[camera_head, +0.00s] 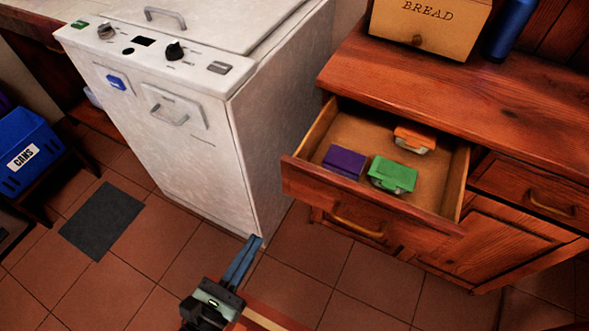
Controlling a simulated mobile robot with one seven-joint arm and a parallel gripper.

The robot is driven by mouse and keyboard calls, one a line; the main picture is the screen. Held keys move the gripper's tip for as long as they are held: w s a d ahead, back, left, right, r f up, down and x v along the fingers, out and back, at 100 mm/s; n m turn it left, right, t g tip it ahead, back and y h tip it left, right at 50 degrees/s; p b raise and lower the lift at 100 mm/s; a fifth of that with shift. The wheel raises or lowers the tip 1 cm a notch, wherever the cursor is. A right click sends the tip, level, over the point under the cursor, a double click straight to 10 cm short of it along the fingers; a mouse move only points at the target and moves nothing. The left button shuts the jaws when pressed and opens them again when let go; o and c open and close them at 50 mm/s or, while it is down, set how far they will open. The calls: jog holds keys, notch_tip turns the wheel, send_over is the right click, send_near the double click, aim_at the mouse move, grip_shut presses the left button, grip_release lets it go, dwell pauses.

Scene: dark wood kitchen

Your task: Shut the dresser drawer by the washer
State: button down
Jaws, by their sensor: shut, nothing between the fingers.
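The dresser drawer (358,213) stands pulled open beside the white washer (190,130), with its brass handle (357,226) on the front. Inside lie a purple box (343,163), a green-topped item (393,173) and an orange-topped item (414,139). My gripper (256,243) is shut and empty, with its blue fingers together. In the picture it is below and left of the drawer front, close to the washer's lower corner, and appears apart from the drawer.
A bread box (430,22) and a blue bottle (510,30) stand on the dresser top (460,85). A closed drawer (535,192) is at right. A blue cans bin (27,150) is at left. Tiled floor (370,285) before the dresser is clear; a grey mat (101,220) lies at left.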

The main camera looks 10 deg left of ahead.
aim_at(292, 182)
jog(key=b+x, duration=0.1)
jog(key=x, duration=1.2)
jog(key=shift+w+d+b, duration=0.1)
jog(key=shift+w+b, duration=0.15)
jog(key=shift+b, duration=0.1)
